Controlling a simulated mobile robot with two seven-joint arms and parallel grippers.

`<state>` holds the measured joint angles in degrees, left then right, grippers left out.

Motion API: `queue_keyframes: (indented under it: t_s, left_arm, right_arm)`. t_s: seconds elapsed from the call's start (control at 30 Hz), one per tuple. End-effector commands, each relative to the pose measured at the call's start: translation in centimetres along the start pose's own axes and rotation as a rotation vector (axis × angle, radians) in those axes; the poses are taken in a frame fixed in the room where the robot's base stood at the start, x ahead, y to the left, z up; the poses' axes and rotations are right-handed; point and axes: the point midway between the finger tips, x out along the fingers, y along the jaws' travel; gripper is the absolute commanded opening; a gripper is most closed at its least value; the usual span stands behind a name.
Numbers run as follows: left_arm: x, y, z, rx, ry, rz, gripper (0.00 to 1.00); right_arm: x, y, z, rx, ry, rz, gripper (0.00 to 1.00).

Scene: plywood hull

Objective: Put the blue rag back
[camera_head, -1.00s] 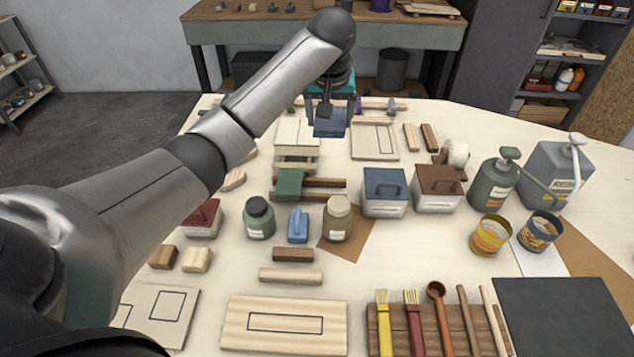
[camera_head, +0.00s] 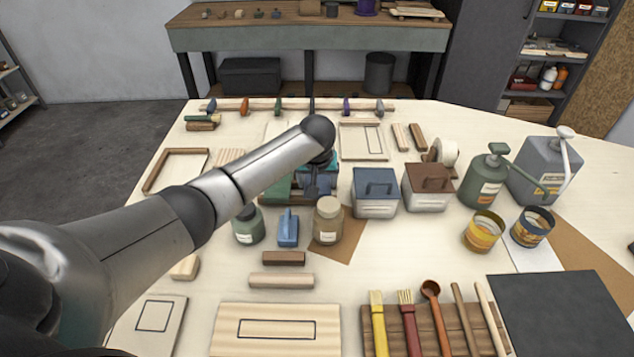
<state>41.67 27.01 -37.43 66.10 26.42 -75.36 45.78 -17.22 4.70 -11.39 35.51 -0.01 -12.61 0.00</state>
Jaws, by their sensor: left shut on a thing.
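My left gripper (camera_head: 316,188) is shut on the blue rag (camera_head: 324,184), seen from behind at mid-table. The rag is mostly hidden by the gripper and wrist, with only a little dark blue showing. They are at the wooden rack with dark rails, right beside the green rag (camera_head: 277,190) that hangs over it. Whether the blue rag touches the rails cannot be told. My right gripper is not in view.
A blue-lidded box (camera_head: 375,193) and a brown-lidded box (camera_head: 428,187) stand just right of the gripper.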

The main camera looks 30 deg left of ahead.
Motion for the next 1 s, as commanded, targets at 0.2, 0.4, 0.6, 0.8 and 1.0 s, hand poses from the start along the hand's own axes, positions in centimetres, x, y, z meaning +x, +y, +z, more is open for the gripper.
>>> queue_keyframes:
  t_s: [0.2,0.4,0.6,0.8,1.0]
  left_arm:
    - [0.1,0.0,0.0,0.000,0.001,0.001,0.29]
    - [0.5,0.0,0.2,0.000,0.000,0.001,0.29]
    - [1.1,0.0,0.5,0.001,0.000,0.000,0.29]
    - [1.2,0.0,0.5,0.000,0.001,0.000,0.86]
    - [1.2,0.0,0.5,0.000,0.001,0.000,1.00]
  right_arm:
    - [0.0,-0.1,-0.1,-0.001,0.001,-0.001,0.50]
    - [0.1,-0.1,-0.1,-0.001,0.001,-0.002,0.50]
    - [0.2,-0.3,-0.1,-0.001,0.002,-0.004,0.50]
    - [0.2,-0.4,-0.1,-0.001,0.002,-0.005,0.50]
    - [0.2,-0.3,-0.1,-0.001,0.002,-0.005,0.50]
